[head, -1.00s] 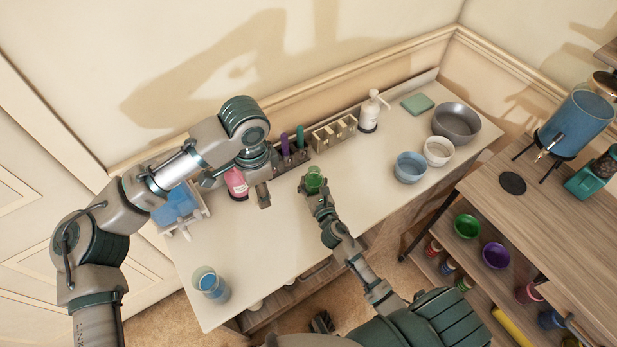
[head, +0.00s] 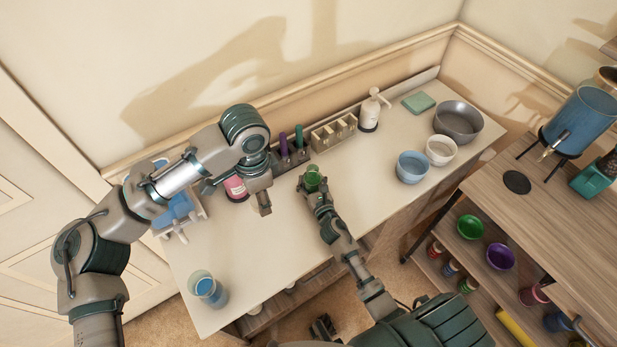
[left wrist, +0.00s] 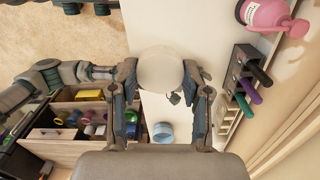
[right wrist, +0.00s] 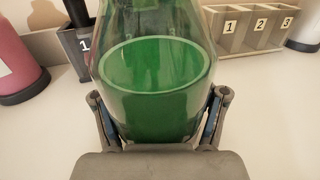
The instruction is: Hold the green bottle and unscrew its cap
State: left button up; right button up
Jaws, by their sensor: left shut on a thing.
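The green bottle (head: 313,178) is at the middle of the white table in the head view. It fills the middle of the right wrist view (right wrist: 155,75), upright with green liquid inside; its top is outside that view. My right gripper (right wrist: 160,125) has a finger on each side of the bottle's lower body and is shut on it. My left gripper (head: 264,208) is left of the bottle and apart from it. In the left wrist view, it is shut on a pale rounded cap (left wrist: 160,68). The cap is hard to make out in the head view.
A blue beaker (head: 208,289) stands at the front left. Bowls (head: 413,167) stand at right. The table between is clear.

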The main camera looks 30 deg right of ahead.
jog(key=shift+o, duration=1.4)
pick_arm(q)
jog(key=shift+a, duration=0.1)
pick_arm(e)
jog(key=shift+a, duration=0.1)
pick_arm(q)
jog(key=shift+a, duration=0.1)
pick_arm(e)
jog(key=shift+a, duration=0.1)
